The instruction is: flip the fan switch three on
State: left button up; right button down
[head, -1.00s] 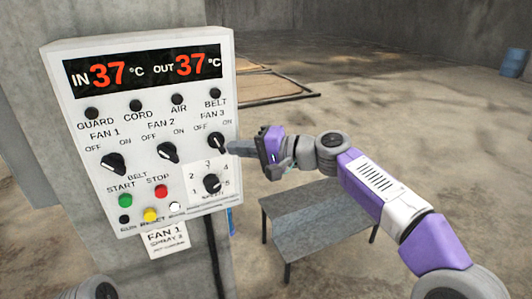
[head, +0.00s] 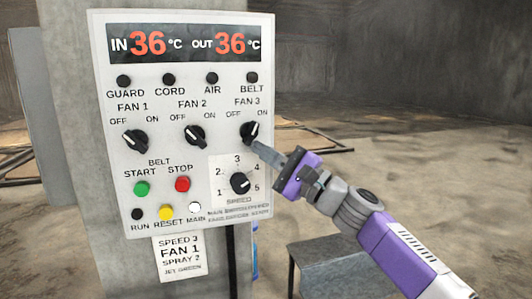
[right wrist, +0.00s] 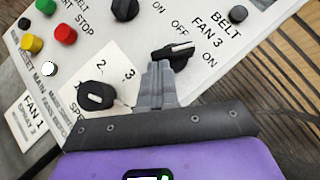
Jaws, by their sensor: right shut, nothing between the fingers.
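The FAN 3 switch (head: 249,131) is a black knob at the right of the white control panel (head: 105,205). In the head view its white mark leans up and right, toward ON. The knob also shows in the right wrist view (right wrist: 174,52), just beyond my fingertips. My right gripper (head: 255,147) is shut and empty. Its fingertips (right wrist: 158,68) are at the knob's lower edge; I cannot tell whether they touch. The FAN 1 knob (head: 134,141) and FAN 2 knob (head: 194,135) point up-left, toward OFF. My left gripper is out of view.
The SPEED knob (head: 240,183) sits just below FAN 3, near my right fingers. The green START button (head: 141,188) and red STOP button (head: 182,184) are further left. A grey table (head: 340,265) stands below my right arm.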

jog(key=w+d+b+v, duration=0.1)
jog(key=b+v, duration=0.3)
jog(key=v, duration=0.8)
jog(key=shift+w+d+f, duration=0.3)
jog(key=shift+w+d, duration=0.2)
jog(key=shift+w, duration=0.05)
